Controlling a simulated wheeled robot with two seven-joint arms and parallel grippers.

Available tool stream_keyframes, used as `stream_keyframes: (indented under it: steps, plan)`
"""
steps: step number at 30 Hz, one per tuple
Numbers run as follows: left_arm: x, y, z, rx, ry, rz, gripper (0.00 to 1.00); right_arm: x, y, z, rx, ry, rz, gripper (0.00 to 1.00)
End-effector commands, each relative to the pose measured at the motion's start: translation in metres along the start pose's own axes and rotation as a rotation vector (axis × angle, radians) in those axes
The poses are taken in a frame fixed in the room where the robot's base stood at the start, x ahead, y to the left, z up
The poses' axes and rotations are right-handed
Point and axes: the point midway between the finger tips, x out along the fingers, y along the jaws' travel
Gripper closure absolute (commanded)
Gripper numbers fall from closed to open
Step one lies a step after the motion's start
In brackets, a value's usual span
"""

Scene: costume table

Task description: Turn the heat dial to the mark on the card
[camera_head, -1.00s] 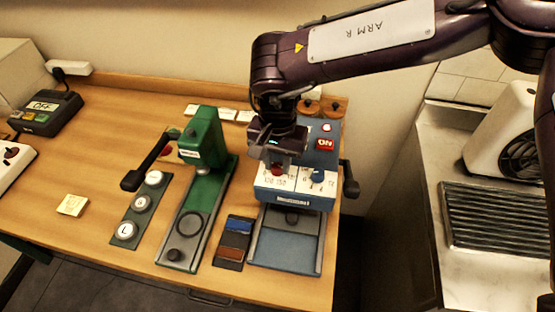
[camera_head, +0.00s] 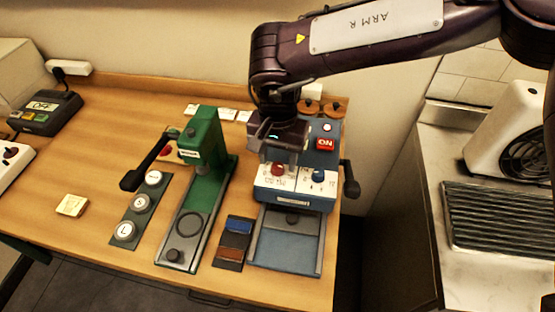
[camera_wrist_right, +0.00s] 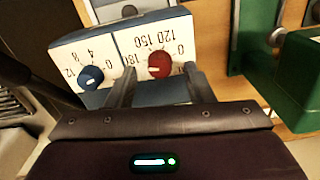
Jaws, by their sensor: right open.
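The blue heat press (camera_head: 294,201) stands at the right end of the table. Its white front panel has a red dial (camera_head: 278,169), with 120 and 150 printed near it, and a blue dial (camera_head: 318,176). My right gripper (camera_head: 280,161) is open at the panel. In the right wrist view, the red dial (camera_wrist_right: 160,65) shows between the two fingertips, and I cannot tell whether they touch it. The blue dial (camera_wrist_right: 90,77) is left of the fingers there. A small pale card (camera_head: 72,205) lies on the table at left, its writing too small to read. My left gripper is out of view.
A green press (camera_head: 203,150) with a black handle stands close left of the blue one. A strip of round button dies (camera_head: 142,203) and a dark tray (camera_head: 232,256) lie nearby. A red ON switch (camera_head: 325,144) sits behind the dials. Bare table surrounds the card.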

Motion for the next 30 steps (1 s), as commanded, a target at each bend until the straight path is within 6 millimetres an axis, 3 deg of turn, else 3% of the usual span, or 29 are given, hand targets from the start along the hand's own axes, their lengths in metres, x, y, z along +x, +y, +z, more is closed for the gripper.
stream_keyframes:
  steps: [6, 12, 30]
  plan:
    - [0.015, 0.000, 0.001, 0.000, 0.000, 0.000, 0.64, -0.037, -0.001, -0.001, -0.001, 0.005, -0.004, 0.52]
    - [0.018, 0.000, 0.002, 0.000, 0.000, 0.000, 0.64, -0.061, -0.001, 0.000, -0.001, 0.003, -0.003, 0.52]
    - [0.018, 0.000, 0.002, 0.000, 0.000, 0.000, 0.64, -0.066, -0.001, 0.000, -0.001, 0.000, -0.002, 0.52]
